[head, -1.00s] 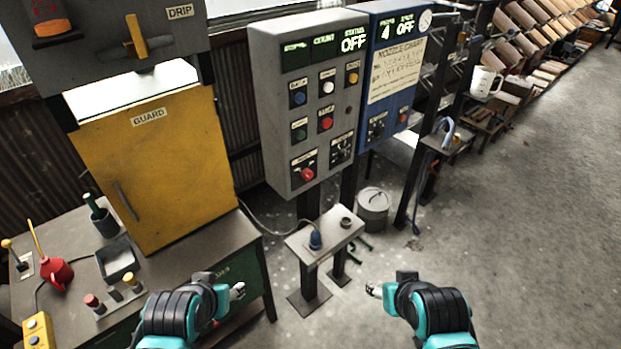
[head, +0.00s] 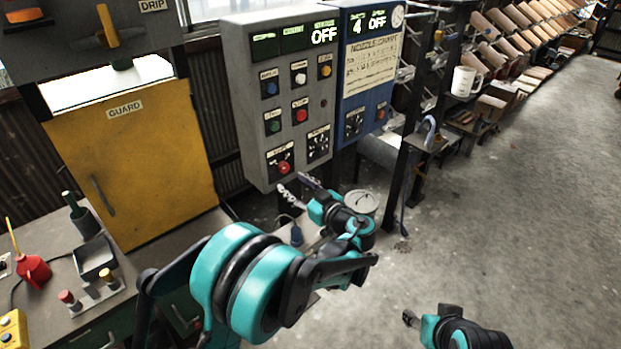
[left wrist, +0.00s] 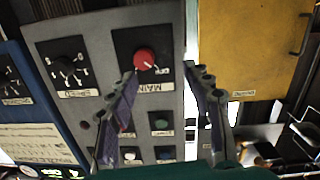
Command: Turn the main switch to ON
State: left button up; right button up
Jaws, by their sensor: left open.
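The main switch (head: 284,167) is a red rotary knob on a black plate at the lower left of the grey panel (head: 240,100). In the left wrist view, turned upside down, the red knob (left wrist: 145,60) sits above a label reading MAIN. My left gripper (head: 297,184) is open and empty, just below and right of the knob in the head view. In the left wrist view its fingers (left wrist: 163,78) are spread, the left finger's tip just under the knob; I see no contact. My right gripper (head: 409,317) is low at the right, away from the panel; its opening is unclear.
The grey panel's status display (head: 324,35) reads OFF. Other buttons and a dial (head: 318,144) are close to the main switch. A blue nozzle panel (head: 385,95) stands to the right, a yellow guard door (head: 150,180) to the left. The floor at right is clear.

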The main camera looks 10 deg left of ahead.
aim_at(286, 169)
pick_arm(q)
jog(key=shift+n+t+y, duration=0.3)
jog(key=shift+t, duration=0.1)
jog(key=w+a, duration=0.1)
jog(key=w, duration=0.1)
jog(key=w+a+b, duration=0.1)
jog(key=w, duration=0.1)
jog(key=w+a+b, duration=0.1)
jog(key=w, duration=0.1)
jog(key=shift+f, duration=0.2)
grip_shut()
pick_arm(e)
jog(key=shift+s+d+f, duration=0.15)
jog(key=shift+d+f, duration=0.05)
jog(key=shift+f, duration=0.35)
jog(key=shift+s+d+f, duration=0.1)
jog(key=shift+d+f, duration=0.05)
jog(key=shift+f, duration=0.35)
